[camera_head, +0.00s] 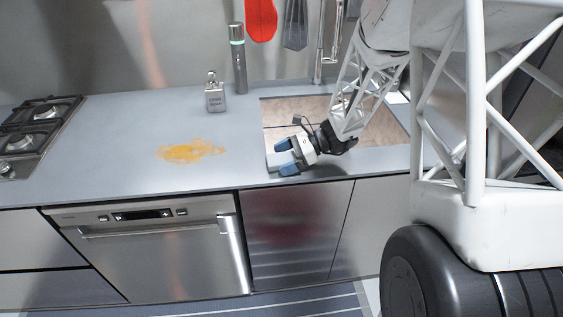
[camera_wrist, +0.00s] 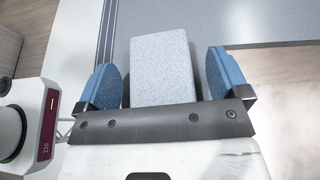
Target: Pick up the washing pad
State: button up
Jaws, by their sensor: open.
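The washing pad (camera_wrist: 163,65) is a pale grey, speckled rectangular block. In the wrist view it lies between my two blue fingers, with a gap on each side. In the head view the washing pad (camera_head: 271,158) shows as a light edge near the counter's front, left of the sink, partly hidden by my gripper. My gripper (camera_head: 284,157) is open, with its blue fingertips around the pad at the counter front. It also shows in the wrist view (camera_wrist: 162,75). I cannot tell whether the fingers touch the counter.
An orange-yellow stain (camera_head: 190,151) is on the grey counter (camera_head: 120,120). A soap bottle (camera_head: 215,95) and a tall grey cylinder (camera_head: 238,58) stand at the back. A gas hob (camera_head: 38,128) is at the left. The sink (camera_head: 385,128) is behind my gripper.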

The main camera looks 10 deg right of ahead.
aim_at(285, 158)
jog(key=c, duration=1)
jog(key=shift+r, duration=0.15)
jog(key=shift+r, duration=1.35)
jog(key=shift+s+r, duration=0.25)
jog(key=shift+r, duration=0.05)
jog(key=s, duration=0.5)
jog(key=s+d+r, duration=0.1)
jog(key=s, duration=0.4)
jog(key=s+d, duration=0.1)
jog(key=s, duration=0.4)
jog(key=shift+s+r, duration=0.2)
jog(key=shift+s, duration=0.05)
